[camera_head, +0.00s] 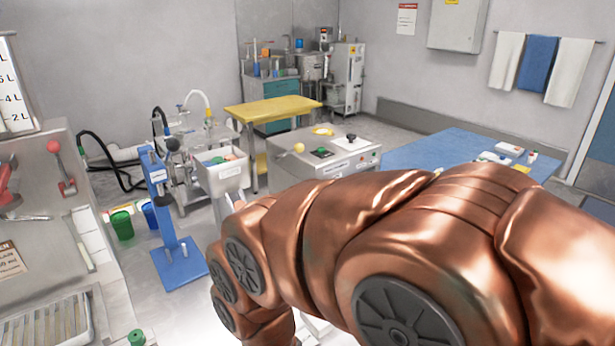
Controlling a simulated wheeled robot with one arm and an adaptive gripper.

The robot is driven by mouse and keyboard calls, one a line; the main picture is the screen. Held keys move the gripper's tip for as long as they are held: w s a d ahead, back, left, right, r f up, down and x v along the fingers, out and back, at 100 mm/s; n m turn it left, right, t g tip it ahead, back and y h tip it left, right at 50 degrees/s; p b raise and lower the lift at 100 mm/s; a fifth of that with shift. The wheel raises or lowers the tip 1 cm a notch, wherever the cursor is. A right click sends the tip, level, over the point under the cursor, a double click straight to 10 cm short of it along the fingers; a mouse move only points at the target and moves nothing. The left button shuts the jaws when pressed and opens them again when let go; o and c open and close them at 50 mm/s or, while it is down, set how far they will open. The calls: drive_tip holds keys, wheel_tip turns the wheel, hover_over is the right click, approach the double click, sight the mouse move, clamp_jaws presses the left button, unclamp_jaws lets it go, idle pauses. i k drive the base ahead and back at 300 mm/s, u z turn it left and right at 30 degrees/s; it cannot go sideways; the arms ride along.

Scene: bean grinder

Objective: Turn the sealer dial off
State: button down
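I cannot tell for certain which machine is the sealer. A grey box-shaped machine (330,180) stands mid-room behind my arm. Its top carries a yellow ball knob (299,147), a green round part (321,153) and a black knob (350,138). Its front has a small panel with a label; any dial there is too small to read. A blue column stand (160,205) with a labelled head is to its left. My copper arm crosses the lower right and bends down at the bottom centre. My gripper does not show.
A grey counter (60,240) with red-handled levers is at the left. A green bucket (122,225) and a white bin (222,175) stand near the blue stand. A yellow table (272,108) is behind, a blue-topped table (440,150) at right. Some floor shows between them.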

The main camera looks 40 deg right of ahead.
sight(351, 137)
drive_tip(key=u, duration=2.1)
drive_tip(key=k, duration=1.3)
drive_tip(key=z, duration=1.75)
drive_tip(key=i, duration=0.5)
